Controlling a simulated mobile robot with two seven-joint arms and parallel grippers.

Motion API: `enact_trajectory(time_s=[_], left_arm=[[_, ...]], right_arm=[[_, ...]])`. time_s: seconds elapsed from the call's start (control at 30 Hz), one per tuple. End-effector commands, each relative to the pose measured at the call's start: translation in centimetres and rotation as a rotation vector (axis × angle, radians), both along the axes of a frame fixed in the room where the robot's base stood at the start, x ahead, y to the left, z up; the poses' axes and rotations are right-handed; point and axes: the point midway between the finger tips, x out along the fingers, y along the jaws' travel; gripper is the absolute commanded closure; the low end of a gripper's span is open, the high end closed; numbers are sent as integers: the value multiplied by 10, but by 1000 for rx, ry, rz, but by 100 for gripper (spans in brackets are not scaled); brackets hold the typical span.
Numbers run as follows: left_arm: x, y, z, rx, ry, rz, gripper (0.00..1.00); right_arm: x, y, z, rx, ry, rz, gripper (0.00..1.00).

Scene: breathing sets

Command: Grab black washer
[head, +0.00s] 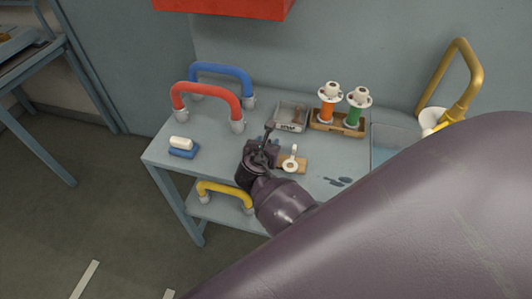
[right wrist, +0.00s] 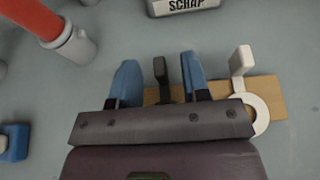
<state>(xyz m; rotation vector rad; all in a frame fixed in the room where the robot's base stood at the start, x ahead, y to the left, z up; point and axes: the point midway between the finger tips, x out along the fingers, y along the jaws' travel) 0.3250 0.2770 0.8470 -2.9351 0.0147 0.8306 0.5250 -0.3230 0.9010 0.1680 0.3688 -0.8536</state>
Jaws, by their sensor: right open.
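The black washer shows in the right wrist view as an upright black tab (right wrist: 161,70) over a wooden board (right wrist: 270,97). Its lower part is hidden by my gripper. My right gripper (right wrist: 158,64) is open, with one blue finger on each side of the tab and a gap to both. In the head view the right gripper (head: 262,148) is over the left part of the board (head: 299,168) and covers most of the black washer there. A white washer (head: 290,163) with an upright tab lies on the board's right part. My left gripper is not in view.
A scrap tray (head: 291,117) and a rack with orange (head: 327,110) and green (head: 354,115) spools stand behind. Red (head: 207,90) and blue (head: 221,69) handles are at the back left. A blue-and-white block (head: 182,148) lies left. Table (head: 215,150) between is clear.

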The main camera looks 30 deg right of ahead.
Motion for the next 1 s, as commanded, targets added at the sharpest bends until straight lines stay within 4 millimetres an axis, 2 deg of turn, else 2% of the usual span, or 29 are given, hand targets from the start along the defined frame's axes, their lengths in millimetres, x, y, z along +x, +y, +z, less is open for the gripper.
enact_trajectory(time_s=[0.33,0.6,1.0], left_arm=[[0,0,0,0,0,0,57],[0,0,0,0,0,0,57],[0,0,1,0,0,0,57]], right_arm=[[4,-5,-3,2,0,1,57],[4,-5,-3,2,0,1,99],[4,-5,2,1,-2,0,100]])
